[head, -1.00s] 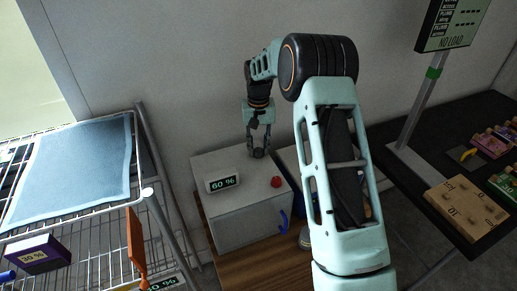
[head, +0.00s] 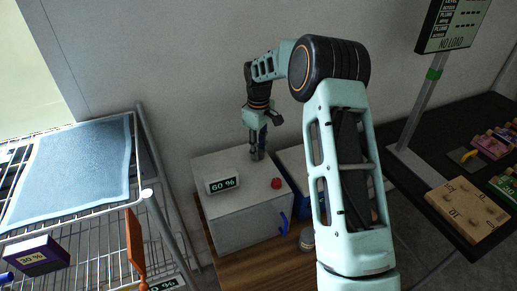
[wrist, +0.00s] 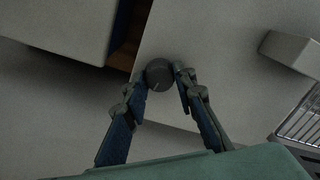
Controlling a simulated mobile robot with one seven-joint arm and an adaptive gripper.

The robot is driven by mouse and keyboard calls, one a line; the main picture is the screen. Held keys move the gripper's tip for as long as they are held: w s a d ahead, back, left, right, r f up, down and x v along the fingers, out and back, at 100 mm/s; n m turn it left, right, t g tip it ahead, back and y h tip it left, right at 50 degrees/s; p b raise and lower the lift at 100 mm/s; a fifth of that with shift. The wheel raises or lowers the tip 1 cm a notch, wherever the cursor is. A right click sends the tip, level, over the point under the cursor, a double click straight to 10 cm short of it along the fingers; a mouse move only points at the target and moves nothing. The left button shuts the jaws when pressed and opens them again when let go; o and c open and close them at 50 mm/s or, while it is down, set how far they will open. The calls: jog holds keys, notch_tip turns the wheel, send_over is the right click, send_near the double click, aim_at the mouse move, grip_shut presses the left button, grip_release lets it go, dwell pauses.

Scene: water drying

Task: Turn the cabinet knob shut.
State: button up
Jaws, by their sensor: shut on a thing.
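The cabinet is a light grey box (head: 240,222) with a "60 %" display (head: 222,184), a red button (head: 276,183) and a blue handle (head: 284,222). Its dark round knob (wrist: 159,75) sits on the top surface, with a pale mark on its face. My gripper (head: 257,154) points down at the back of the cabinet top. In the wrist view its two fingers lie on either side of the knob, shut on it. In the head view the fingers are seen nearly edge-on and mostly hide the knob.
A second box with a blue front (head: 292,168) stands close on the right, partly behind my arm. A wire rack (head: 98,228) with a blue cloth (head: 70,165) is on the left. The wall is close behind.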

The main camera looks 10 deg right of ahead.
jog(key=shift+w+r+n, duration=0.1)
jog(key=shift+n, duration=0.9)
jog(key=o, duration=1.2)
jog(key=shift+c, duration=0.2)
notch_tip(320, 180, up, 12)
